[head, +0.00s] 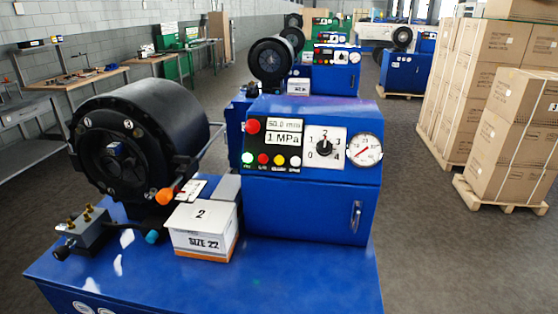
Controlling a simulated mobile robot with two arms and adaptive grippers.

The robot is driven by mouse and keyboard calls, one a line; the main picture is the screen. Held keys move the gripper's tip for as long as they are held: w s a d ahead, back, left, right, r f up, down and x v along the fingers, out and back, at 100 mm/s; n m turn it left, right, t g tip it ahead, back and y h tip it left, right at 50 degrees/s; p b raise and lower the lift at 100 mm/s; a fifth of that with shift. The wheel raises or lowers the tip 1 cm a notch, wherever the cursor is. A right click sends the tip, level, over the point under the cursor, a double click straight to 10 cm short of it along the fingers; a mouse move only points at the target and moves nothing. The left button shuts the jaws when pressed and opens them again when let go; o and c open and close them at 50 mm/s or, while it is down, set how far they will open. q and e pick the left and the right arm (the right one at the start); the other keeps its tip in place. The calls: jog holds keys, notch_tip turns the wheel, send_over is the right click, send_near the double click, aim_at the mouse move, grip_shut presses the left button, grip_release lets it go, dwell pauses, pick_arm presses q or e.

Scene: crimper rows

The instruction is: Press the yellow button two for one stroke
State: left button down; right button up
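A blue crimper stands in front of me, with a box (203,226) marked "2" and "SIZE 22" on its bench top. Its panel (272,143) faces me. A larger red button (253,126) is at upper left. The display (286,131) seems to read 50.0 mm and 1 MPa. Neither of my grippers is in view.
The black crimping head (140,140) is left of the panel. A selector dial (324,148) and a pressure gauge (366,149) are to its right. More crimpers stand behind. Stacked cartons (518,135) on pallets are at right, with open floor between.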

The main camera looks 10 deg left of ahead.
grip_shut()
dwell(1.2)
